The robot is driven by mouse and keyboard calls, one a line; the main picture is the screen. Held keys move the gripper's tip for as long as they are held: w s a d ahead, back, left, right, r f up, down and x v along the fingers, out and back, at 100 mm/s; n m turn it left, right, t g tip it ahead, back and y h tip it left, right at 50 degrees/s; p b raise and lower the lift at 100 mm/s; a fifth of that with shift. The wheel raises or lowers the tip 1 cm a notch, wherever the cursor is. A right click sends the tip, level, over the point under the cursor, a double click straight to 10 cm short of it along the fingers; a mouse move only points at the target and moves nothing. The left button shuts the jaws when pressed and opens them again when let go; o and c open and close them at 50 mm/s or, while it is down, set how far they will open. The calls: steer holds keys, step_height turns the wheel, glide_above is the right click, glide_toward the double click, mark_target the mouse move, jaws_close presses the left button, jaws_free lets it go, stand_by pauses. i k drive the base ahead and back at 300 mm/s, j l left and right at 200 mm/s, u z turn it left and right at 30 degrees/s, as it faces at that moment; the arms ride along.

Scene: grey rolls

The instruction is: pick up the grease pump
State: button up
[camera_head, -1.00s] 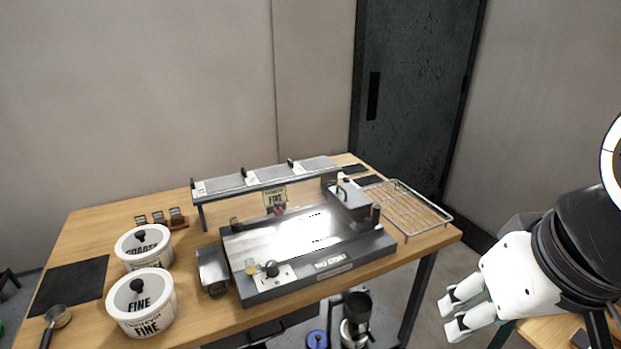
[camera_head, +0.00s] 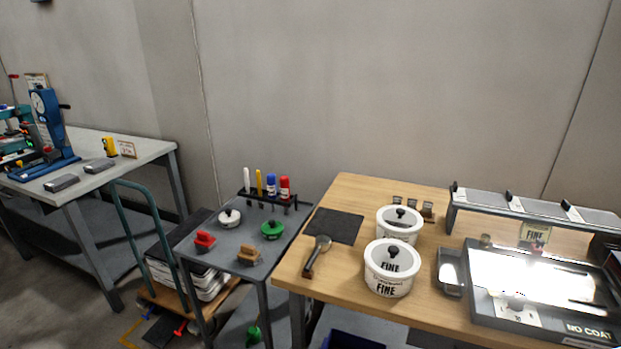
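I cannot single out the grease pump for certain. The small grey cart (camera_head: 200,247) in the middle holds several small items. A rack at its back holds a white tube (camera_head: 247,180), a yellow tube (camera_head: 259,182), a blue-capped bottle (camera_head: 271,185) and a red bottle (camera_head: 285,188). In front are a white round pot (camera_head: 229,217), a green round item (camera_head: 272,229), a red item (camera_head: 204,241) and a brown block (camera_head: 248,255). My gripper is out of the head view.
The wooden table (camera_head: 335,268) on the right bears two white FINE pots, one in front (camera_head: 390,268), a scoop (camera_head: 317,256), a dark mat (camera_head: 335,226) and a metal machine (camera_head: 540,285). A hand truck (camera_head: 152,225) stands left of the cart, beside a grey bench (camera_head: 110,172).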

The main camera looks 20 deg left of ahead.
mark_target(270, 177)
steer(key=u, duration=1)
steer(key=z, duration=1.85)
steer(key=i+j+z, duration=0.15)
steer(key=i+j, duration=0.15)
steer(key=i, duration=0.1)
